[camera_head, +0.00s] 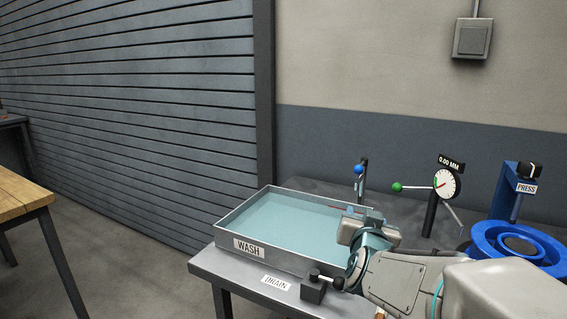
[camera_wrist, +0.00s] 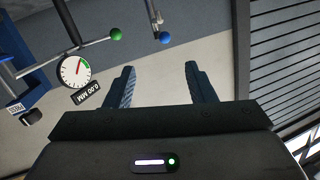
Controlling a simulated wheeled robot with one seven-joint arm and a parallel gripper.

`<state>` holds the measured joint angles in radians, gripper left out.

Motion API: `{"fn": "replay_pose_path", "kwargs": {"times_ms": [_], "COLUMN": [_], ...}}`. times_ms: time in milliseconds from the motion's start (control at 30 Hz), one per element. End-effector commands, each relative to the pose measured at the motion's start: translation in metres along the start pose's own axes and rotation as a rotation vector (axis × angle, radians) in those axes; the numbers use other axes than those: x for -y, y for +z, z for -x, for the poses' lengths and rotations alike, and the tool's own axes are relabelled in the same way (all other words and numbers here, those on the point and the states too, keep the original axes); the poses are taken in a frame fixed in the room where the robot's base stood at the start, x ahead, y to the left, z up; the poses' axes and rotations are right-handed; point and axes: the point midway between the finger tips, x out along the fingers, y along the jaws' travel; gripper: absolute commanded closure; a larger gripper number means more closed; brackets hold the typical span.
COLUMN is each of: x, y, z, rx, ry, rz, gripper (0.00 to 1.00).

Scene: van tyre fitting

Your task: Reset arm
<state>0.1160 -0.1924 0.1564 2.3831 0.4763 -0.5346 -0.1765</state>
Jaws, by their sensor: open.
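My arm reaches in from the lower right in the head view, over the right side of the wash tray (camera_head: 290,262). My gripper (camera_head: 372,214) is at the tray's right rim, and its fingertips are hard to make out there. In the wrist view my gripper (camera_wrist: 166,82) shows two dark fingers spread apart with nothing between them. Whether it touches the tray cannot be told.
The grey bench (camera_head: 206,263) carries a dial gauge (camera_head: 446,184), a green-knobbed lever (camera_head: 397,187), a blue-knobbed post (camera_head: 359,169), a blue press (camera_head: 515,190) and a small black drain handle (camera_head: 314,288). A wooden table (camera_head: 18,198) stands left. Floor between is clear.

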Motion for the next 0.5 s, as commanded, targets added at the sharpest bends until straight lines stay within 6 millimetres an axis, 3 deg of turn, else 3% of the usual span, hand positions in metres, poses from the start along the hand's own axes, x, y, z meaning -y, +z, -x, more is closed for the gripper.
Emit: {"fn": "replay_pose_path", "kwargs": {"times_ms": [267, 367, 500], "x": [0.016, 0.021, 0.023], "y": [0.007, 0.012, 0.022], "z": [0.024, 0.041, 0.077], "rx": [0.201, 0.314, 0.524], "ry": [-0.075, -0.106, -0.139], "rz": [0.036, 0.060, 0.108], "gripper": [0.50, 0.50, 0.50]}}
